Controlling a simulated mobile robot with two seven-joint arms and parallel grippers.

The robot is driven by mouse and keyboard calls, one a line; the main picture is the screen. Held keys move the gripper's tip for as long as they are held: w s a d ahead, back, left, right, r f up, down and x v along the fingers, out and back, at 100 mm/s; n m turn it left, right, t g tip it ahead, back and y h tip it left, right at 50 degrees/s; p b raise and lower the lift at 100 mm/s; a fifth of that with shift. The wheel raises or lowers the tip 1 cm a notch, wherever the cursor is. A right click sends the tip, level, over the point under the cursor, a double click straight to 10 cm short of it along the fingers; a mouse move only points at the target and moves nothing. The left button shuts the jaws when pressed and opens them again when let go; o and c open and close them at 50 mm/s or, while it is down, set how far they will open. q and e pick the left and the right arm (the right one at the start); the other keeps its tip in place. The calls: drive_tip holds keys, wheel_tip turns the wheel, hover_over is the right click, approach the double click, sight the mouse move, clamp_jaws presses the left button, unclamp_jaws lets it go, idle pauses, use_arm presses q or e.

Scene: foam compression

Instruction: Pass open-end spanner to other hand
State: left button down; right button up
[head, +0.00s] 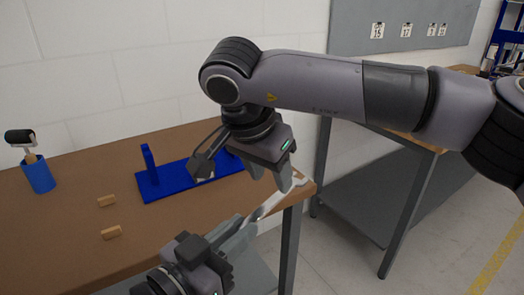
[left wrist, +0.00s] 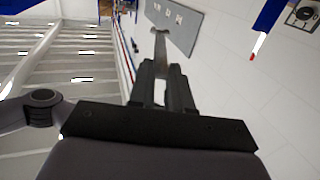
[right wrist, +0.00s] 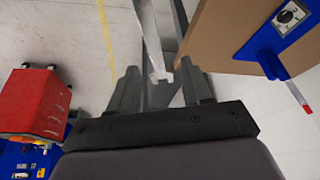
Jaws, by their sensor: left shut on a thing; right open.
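The open-end spanner (head: 268,206) is a pale metal bar slanting up to the right in the head view, near the table's right corner. My left gripper (head: 240,236) is shut on its lower part; in the left wrist view the spanner (left wrist: 160,45) sticks out beyond the fingertips (left wrist: 161,72). My right gripper (head: 284,184) is open just above the spanner's upper part, fingers pointing down. In the right wrist view the spanner (right wrist: 151,40) lies in line with the gap between the spread fingers (right wrist: 160,85). Whether either finger touches it I cannot tell.
A red cabinet (right wrist: 35,102) stands on the floor. Open floor lies right of the table.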

sight(276, 193)
drive_tip(key=shift+x, duration=2)
drive_tip(key=shift+a, duration=0.1)
clamp_jaws()
use_arm(q)
drive_tip(key=c, duration=1)
unclamp_jaws()
drive_tip(key=shift+s, duration=0.1)
